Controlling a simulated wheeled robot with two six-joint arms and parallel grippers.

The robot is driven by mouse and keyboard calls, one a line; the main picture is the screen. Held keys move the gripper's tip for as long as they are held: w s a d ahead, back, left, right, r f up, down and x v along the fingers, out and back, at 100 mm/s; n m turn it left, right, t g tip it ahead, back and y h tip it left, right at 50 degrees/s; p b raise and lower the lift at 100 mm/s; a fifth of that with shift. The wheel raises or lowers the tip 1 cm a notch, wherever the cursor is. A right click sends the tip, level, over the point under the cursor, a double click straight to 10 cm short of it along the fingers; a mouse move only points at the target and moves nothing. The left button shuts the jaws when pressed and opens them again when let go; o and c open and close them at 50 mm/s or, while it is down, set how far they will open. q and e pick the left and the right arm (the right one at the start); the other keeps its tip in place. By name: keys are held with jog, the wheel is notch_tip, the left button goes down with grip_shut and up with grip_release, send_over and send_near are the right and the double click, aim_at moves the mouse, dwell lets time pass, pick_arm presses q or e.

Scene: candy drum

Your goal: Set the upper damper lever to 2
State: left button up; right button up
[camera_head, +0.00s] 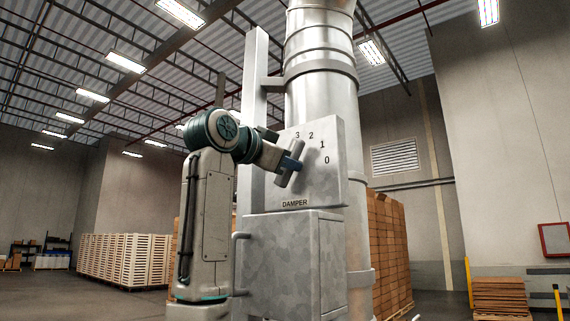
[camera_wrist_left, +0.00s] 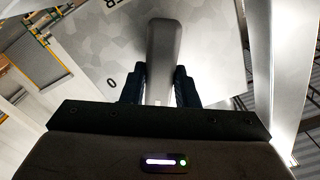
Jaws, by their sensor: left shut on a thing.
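The damper lever (camera_head: 291,166) is a grey bar on the front plate of the grey damper box (camera_head: 330,185). In the head view it leans slightly right of upright, its top end below the 3 and 2; the exact setting is hard to tell. The numbers 3, 2, 1 and 0 curve down to the right, and a DAMPER label (camera_head: 295,203) sits below. My left gripper (camera_head: 291,164) is shut on the lever. In the left wrist view both dark fingers (camera_wrist_left: 159,88) flank the lever (camera_wrist_left: 164,45), with the 0 to their left. My right gripper is out of view.
A large metal duct (camera_head: 320,90) rises behind the box. A lower cabinet (camera_head: 290,262) with a side handle (camera_head: 238,262) stands beneath it. Stacked brown bricks (camera_head: 388,245) are behind right; pale crates (camera_head: 125,258) stand far left.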

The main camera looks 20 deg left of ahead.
pick_arm(q)
jog(key=shift+o, duration=0.2)
jog(key=shift+w+f, duration=0.1)
jog(key=o, duration=1)
jog(key=shift+c, duration=0.2)
jog(key=b+v, duration=0.5)
jog(key=v, duration=0.5)
jog(key=shift+s+b, duration=0.35)
jog(key=shift+s, duration=0.05)
jog(key=shift+a, duration=0.15)
